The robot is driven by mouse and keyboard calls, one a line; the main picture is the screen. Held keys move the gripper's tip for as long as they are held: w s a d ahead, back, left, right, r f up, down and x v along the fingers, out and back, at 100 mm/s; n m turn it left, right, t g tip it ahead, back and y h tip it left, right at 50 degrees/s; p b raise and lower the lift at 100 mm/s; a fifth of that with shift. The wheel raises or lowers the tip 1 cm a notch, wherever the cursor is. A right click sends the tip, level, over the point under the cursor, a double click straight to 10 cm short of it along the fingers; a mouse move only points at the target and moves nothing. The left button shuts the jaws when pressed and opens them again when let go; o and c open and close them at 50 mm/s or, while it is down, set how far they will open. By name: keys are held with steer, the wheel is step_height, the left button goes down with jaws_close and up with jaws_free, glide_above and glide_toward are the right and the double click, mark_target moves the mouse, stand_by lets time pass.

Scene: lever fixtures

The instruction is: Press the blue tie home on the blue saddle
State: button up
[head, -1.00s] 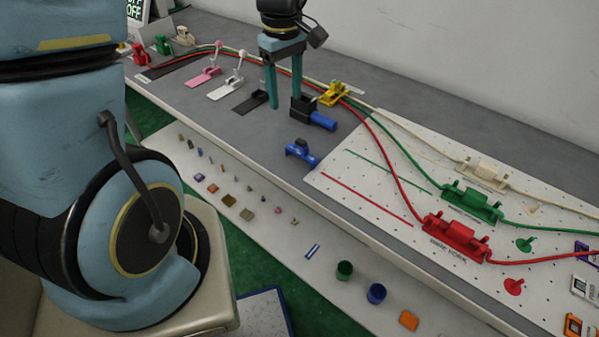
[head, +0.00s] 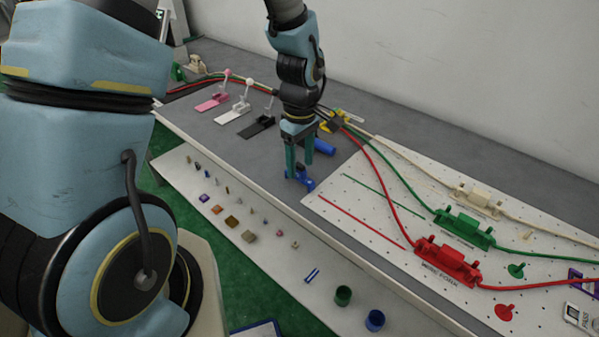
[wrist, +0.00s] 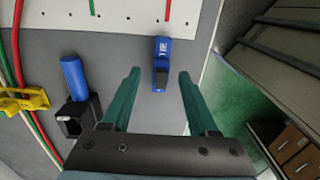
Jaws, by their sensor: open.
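A small blue fitting (head: 306,184) sits on the grey bench near its front edge. It also shows in the wrist view (wrist: 161,52), with a white mark at one end and a darker blue part at the other. I take it for the blue saddle with its tie, but I cannot tell the two parts apart. My gripper (head: 301,168) is open and points down over the fitting. In the wrist view, the fingertips (wrist: 159,74) stand to either side of the fitting's near end, with gaps on both sides. The fingers partly hide it in the head view.
A blue cylinder (wrist: 74,77) in a black holder (wrist: 78,116) lies left of my gripper in the wrist view. A yellow clamp (wrist: 23,101) and red and green cables lie beyond it. A white perforated board (head: 360,198) starts right of the fitting.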

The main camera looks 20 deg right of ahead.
mark_target(300, 176)
steer(key=shift+f, duration=1.45)
jaws_close()
